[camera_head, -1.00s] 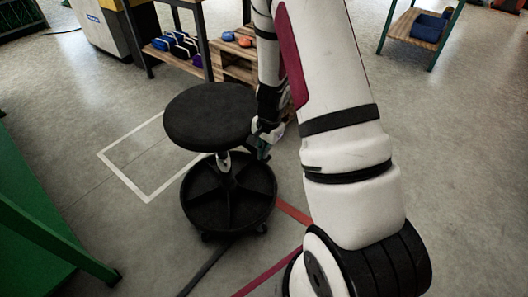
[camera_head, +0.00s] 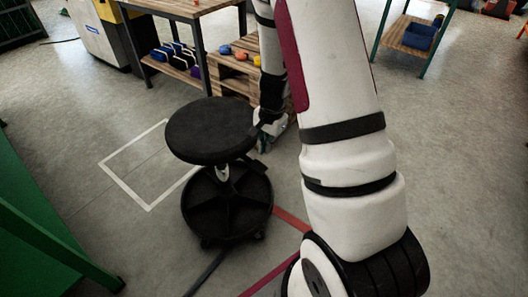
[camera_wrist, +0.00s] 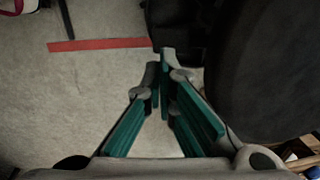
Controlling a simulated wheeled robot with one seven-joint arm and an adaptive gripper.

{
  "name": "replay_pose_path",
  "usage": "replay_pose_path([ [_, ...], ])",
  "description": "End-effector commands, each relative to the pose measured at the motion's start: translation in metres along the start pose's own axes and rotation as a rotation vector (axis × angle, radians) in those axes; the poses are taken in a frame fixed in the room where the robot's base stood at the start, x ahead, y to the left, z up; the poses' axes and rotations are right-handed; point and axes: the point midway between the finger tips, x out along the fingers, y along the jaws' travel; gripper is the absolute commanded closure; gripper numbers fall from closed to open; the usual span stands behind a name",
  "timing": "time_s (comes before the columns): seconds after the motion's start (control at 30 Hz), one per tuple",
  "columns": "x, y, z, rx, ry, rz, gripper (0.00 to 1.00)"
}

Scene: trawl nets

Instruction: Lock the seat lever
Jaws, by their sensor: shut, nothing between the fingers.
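The black round stool seat (camera_head: 210,130) stands on a short post (camera_head: 222,172) above a black five-part wheeled base (camera_head: 228,203). My gripper (camera_head: 263,147) is at the seat's right edge, shut and empty, pointing down. In the wrist view, its teal-padded fingers (camera_wrist: 165,58) meet at the tips, with the dark seat (camera_wrist: 275,65) close on the right and part of the black base (camera_wrist: 178,28) beyond the tips. A small dark piece below the seat near the gripper may be the lever, but I cannot tell. Whether the fingers touch anything is unclear.
A wooden workbench (camera_head: 185,8) with colored items on its lower shelf stands behind the stool. A green frame (camera_head: 45,235) is at the left. A white outlined square (camera_head: 150,208) and red tape (camera_head: 290,217) mark the floor. Open floor lies left of the stool.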

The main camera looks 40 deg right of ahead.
Motion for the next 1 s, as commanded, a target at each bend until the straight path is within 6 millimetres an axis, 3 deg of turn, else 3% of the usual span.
replay_pose_path([
  [0.1, -0.021, 0.001, 0.0, -0.001, 0.001, -0.001, 1.0],
  [0.3, -0.035, 0.003, 0.0, -0.001, 0.001, -0.001, 1.0],
  [1.0, -0.041, 0.0, 0.003, -0.013, -0.004, -0.007, 1.0],
])
